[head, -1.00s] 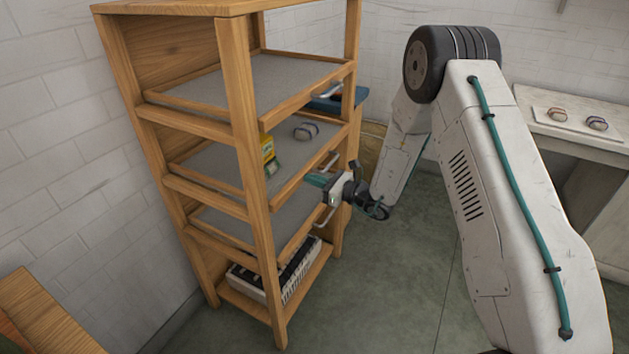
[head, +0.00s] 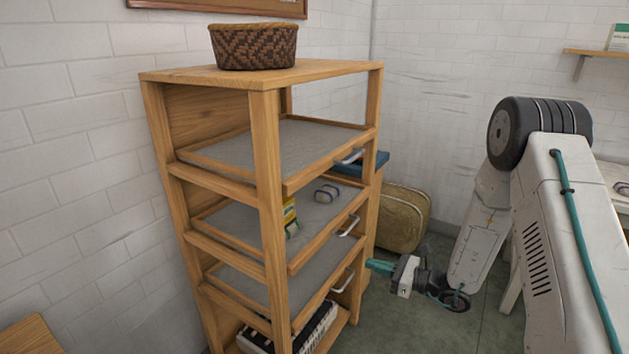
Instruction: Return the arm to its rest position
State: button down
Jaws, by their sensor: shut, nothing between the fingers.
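My gripper (head: 382,267) is at the end of my arm on the right of the head view. Its teal fingers are shut with nothing between them. They point left toward the wooden drawer rack (head: 270,190) and look close to its right front post; whether they touch it I cannot tell. The middle tray (head: 245,205) of the rack holds a wool skein (head: 327,193) with a pale band. A yellow box (head: 289,211) and a small green thing beside it are partly hidden behind a front post.
A woven basket (head: 254,45) stands on top of the rack. A blue object (head: 372,163) and a tan bag (head: 403,217) are behind the rack. A pale table (head: 617,190) is partly hidden by my arm.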

jog(key=s+a+r+n+g+h, duration=0.1)
jog(key=s+a+r+n+g, duration=0.1)
jog(key=s+r+n+g, duration=0.3)
jog(key=s+a+r+n+g, duration=0.1)
jog(key=s+r+n+g, duration=0.1)
jog(key=s+n+g, duration=0.35)
jog(key=s+a+r+n+g+h, duration=0.1)
jog(key=s+a+r+n+g, duration=0.15)
jog(key=s, duration=0.55)
jog(key=s+d+r+n+t+h, duration=0.2)
jog(key=s+d+r+n+h, duration=0.2)
jog(key=s+r+n+h, duration=0.2)
jog(key=s+d+r+n+t+h, duration=0.2)
jog(key=s+d+r+n+h, duration=0.3)
jog(key=s+r, duration=0.5)
jog(key=shift+s+d+r+n+t+h, duration=0.35)
jog(key=shift+s+h, duration=0.45)
jog(key=shift+s, duration=0.4)
jog(key=shift+a, duration=0.1)
jog(key=shift+d, duration=0.35)
